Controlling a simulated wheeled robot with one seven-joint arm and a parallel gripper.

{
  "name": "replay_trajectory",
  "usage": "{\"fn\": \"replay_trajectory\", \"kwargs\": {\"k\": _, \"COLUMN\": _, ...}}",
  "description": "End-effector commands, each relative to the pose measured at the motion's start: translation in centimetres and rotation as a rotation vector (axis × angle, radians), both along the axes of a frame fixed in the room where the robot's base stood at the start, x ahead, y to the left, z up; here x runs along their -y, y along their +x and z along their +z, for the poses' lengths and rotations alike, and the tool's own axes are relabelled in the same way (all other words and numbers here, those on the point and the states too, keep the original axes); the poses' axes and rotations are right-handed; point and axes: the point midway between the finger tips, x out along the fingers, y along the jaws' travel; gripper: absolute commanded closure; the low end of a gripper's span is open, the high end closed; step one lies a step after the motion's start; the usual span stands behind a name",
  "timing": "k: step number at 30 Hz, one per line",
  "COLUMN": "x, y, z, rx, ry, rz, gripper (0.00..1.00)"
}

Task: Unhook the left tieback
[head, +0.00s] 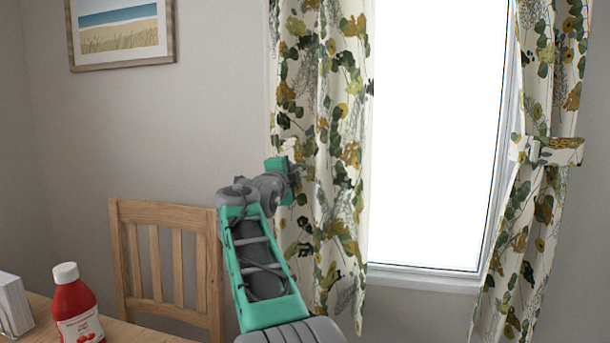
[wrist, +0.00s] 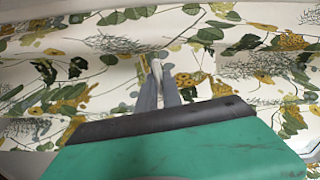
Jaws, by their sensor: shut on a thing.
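The left curtain (head: 335,220), cream with green and ochre leaves, hangs loose and fairly straight, with no band visible around it. My gripper (head: 296,172) is in front of its left part; the wrist blocks much of the fingers. In the wrist view, my gripper (wrist: 155,70) is shut on a small pale strip, apparently the left tieback (wrist: 144,64), against the curtain's patterned cloth. Only a little of the strip shows, and its hook cannot be made out.
The right curtain (head: 515,235) is gathered by a matching tieback (head: 548,150). A bright window (head: 435,130) lies between them. A wooden chair (head: 165,255) stands left of my arm, near a table (head: 125,330) with a red bottle (head: 76,308) and a white box-like item (head: 13,305).

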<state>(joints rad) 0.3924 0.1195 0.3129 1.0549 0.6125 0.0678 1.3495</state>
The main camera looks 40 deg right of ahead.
Motion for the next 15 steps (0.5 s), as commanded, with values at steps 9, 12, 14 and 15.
{"fn": "replay_trajectory", "kwargs": {"k": 9, "x": 0.01, "y": 0.07, "z": -0.21, "rx": -0.004, "ry": 0.003, "rz": 0.001, "gripper": 1.00}}
{"fn": "replay_trajectory", "kwargs": {"k": 12, "x": 0.06, "y": 0.04, "z": -0.19, "rx": -0.003, "ry": 0.002, "rz": 0.000, "gripper": 0.83}}
{"fn": "replay_trajectory", "kwargs": {"k": 14, "x": 0.10, "y": 0.02, "z": -0.17, "rx": -0.003, "ry": 0.002, "rz": 0.000, "gripper": 0.78}}
{"fn": "replay_trajectory", "kwargs": {"k": 15, "x": 0.12, "y": -0.02, "z": -0.15, "rx": -0.003, "ry": 0.001, "rz": -0.001, "gripper": 0.75}}
